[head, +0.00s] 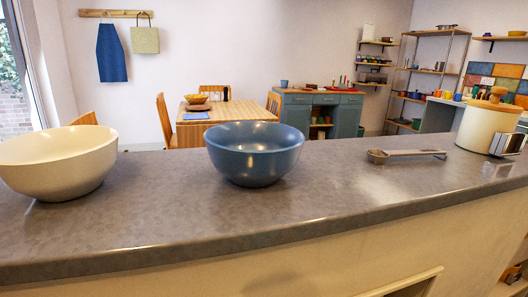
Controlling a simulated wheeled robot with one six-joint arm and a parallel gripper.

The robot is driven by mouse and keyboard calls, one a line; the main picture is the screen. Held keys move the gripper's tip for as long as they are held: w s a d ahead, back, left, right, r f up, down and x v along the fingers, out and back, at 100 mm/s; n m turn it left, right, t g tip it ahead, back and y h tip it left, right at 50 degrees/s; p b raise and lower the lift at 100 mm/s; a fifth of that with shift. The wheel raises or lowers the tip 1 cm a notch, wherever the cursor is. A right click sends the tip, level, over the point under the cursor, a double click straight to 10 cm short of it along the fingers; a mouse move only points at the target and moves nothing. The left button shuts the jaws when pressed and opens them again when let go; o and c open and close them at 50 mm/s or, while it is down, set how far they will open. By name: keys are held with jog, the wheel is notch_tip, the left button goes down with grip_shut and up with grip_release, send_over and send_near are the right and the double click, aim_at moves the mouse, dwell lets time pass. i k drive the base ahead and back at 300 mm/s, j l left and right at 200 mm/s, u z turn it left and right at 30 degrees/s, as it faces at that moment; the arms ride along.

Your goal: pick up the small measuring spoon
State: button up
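The small measuring spoon (412,153) lies on the grey countertop (330,202), right of the middle in the head view. It is grey, with its small round cup at the left end and its handle reaching right. It lies between a blue bowl (255,152) on the left and a cream canister (487,128) on the right, apart from both. My gripper is not visible in this view, so its opening and its place relative to the spoon cannot be seen.
A large cream bowl (58,160) stands at the counter's left. A small metallic object (507,144) sits by the canister. Counter around the spoon's front is bare. The counter's front edge curves across the view. A wooden table (232,110) and shelves stand beyond.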

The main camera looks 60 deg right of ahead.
aim_at(375, 156)
jog(key=z, duration=1.9)
